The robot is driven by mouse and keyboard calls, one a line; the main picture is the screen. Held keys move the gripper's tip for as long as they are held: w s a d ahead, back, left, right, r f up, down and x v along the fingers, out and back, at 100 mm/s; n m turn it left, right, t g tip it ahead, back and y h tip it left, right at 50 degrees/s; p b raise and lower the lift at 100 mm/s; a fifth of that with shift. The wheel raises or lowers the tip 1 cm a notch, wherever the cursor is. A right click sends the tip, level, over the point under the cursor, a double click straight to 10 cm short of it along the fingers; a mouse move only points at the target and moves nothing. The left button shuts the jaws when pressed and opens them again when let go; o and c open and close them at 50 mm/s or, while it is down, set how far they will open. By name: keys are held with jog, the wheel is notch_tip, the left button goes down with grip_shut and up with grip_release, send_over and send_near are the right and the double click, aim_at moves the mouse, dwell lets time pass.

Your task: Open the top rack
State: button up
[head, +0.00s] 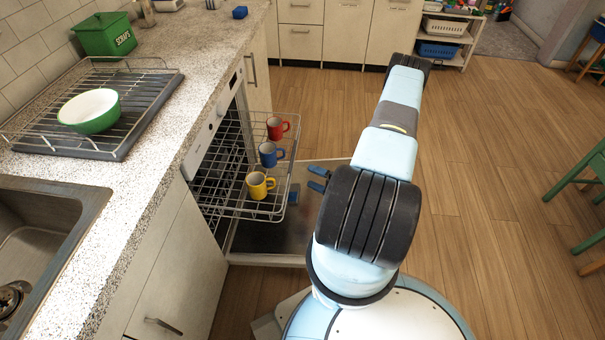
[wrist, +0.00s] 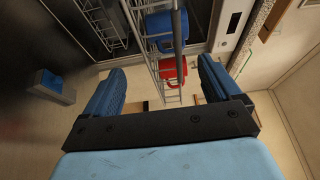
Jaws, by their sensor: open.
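The dishwasher's wire top rack (head: 235,206) sticks out over the lowered door (head: 272,238) and holds a red mug (head: 278,128), a blue mug (head: 270,154) and a yellow mug (head: 259,185). My gripper (head: 317,179) is open and empty, just right of the rack's outer edge in the head view. In the wrist view, rack wires (wrist: 152,55), the blue mug (wrist: 163,28) and the red mug (wrist: 172,70) appear between my open fingers (wrist: 160,72). I cannot tell whether a finger touches the rack.
A small blue item (head: 293,193) is on the open door. The counter (head: 195,85) to the left carries a drying rack (head: 120,150) with a green bowl (head: 90,111), and a green scraps bin (head: 105,35). The wooden floor (head: 490,180) to the right is mostly clear, with a green chair (head: 580,180) at the edge.

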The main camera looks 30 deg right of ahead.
jog(key=shift+v, duration=1.75)
jog(key=w+a+r+n+g+y, duration=0.1)
jog(key=w+a+r+n+g, duration=0.25)
jog(key=r, duration=0.85)
jog(key=a+r+n+g+y, duration=0.1)
jog(key=a+r+n+g, duration=0.4)
jog(key=r, duration=0.7)
jog(key=w+a+r+n+g+y, duration=0.1)
jog(key=a+r+n+g, duration=0.15)
jog(key=r+g, duration=0.65)
jog(key=s+a+r+t+h, duration=0.2)
jog(key=s+r+h, duration=0.2)
jog(key=r, duration=0.6)
jog(key=s+a+r+t+h, duration=0.3)
jog(key=s+r+h, duration=0.1)
jog(key=s+r, duration=0.5)
jog(key=s+a+r+t+h, duration=0.2)
jog(key=s+r+t+h, duration=0.1)
jog(key=s+r, duration=0.4)
jog(key=shift+a+r+n+h, duration=0.35)
jog(key=shift+r+h, duration=0.45)
jog(key=shift+r, duration=1.05)
